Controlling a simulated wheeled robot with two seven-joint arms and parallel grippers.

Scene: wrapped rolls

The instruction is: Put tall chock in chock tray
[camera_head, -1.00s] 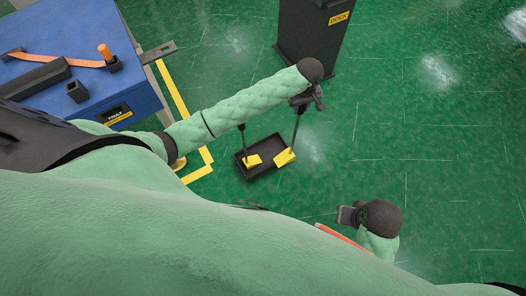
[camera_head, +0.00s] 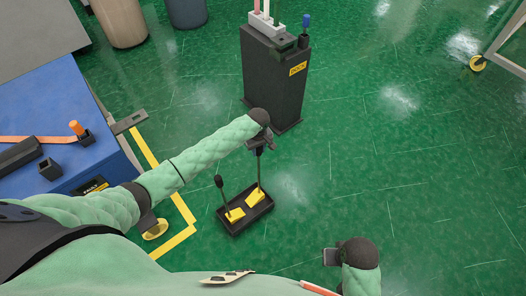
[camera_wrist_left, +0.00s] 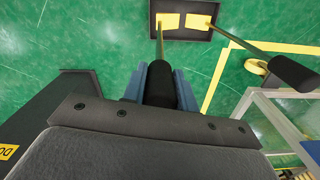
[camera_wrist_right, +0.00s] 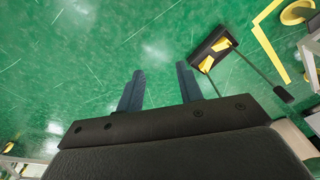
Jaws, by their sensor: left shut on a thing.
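The black chock tray (camera_head: 240,228) lies on the green floor and also shows in the left wrist view (camera_wrist_left: 205,6). Two yellow chocks with upright dark handles appear within its outline. My left gripper (camera_head: 260,146) is shut on the black grip (camera_wrist_left: 161,85) of the right-hand chock (camera_head: 257,196), whose handle looks the longer. I cannot tell whether this chock touches the tray floor. The other chock (camera_head: 235,214) sits at the tray's left, its handle leaning left with a black grip (camera_wrist_left: 296,72). My right gripper (camera_wrist_right: 158,75) is open and empty, away from the tray.
A dark dock cabinet (camera_head: 272,85) stands behind the tray. A blue cart (camera_head: 60,165) with an orange strap and dark holders is at left, with yellow floor lines (camera_head: 165,182) beside it.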

